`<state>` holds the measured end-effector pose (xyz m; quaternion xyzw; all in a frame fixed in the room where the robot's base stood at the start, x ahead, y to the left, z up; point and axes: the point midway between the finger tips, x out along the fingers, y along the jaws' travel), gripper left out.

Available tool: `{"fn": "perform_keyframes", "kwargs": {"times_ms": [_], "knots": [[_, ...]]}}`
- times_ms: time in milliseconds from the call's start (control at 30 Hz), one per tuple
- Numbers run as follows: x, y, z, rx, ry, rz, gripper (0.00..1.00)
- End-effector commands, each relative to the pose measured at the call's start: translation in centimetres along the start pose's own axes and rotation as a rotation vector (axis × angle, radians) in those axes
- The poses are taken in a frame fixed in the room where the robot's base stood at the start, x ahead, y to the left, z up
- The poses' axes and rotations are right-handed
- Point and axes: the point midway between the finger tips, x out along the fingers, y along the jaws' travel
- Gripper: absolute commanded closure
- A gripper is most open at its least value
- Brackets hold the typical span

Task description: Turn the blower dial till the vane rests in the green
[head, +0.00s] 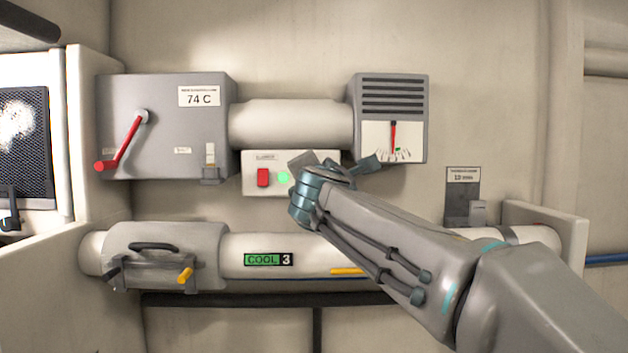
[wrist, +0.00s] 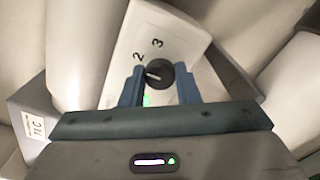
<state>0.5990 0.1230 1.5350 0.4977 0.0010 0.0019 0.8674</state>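The blower box (head: 262,158) is a white panel with a red switch (head: 263,177) and a lit green lamp (head: 284,177). In the head view my gripper (head: 335,160) hides its dial. In the wrist view the black dial (wrist: 160,74) sits between my two fingers, which appear closed on its sides. Its white pointer mark points left, near the printed 2; a 3 is printed above. The vane gauge (head: 376,132) has a red vane (head: 393,137) standing nearly vertical over a ticked scale. A small green mark lies near its lower end; whether they line up is too small to tell.
A grey box (head: 165,95) reading 74 C with a red lever (head: 125,142) is at left. A pale duct (head: 290,124) runs above the blower box. Below is a pipe (head: 235,243) labelled COOL 3 with clamps. A grey plate (head: 462,182) hangs at right.

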Motion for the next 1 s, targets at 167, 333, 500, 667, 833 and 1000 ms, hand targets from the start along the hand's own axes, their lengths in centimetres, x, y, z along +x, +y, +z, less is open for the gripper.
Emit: {"fn": "perform_keyframes", "kwargs": {"times_ms": [167,333,500,667,833,1000], "knots": [[-0.01,-0.02,-0.01,0.004,0.000,0.000,0.94],[0.00,-0.10,-0.04,0.041,-0.001,0.000,0.94],[0.04,-0.29,-0.05,0.126,-0.003,0.000,0.94],[0.03,-0.36,-0.09,0.254,-0.003,0.000,0.94],[0.03,-0.44,-0.07,0.414,-0.004,0.000,0.94],[0.06,-0.43,-0.10,0.576,-0.003,0.000,0.94]]}}
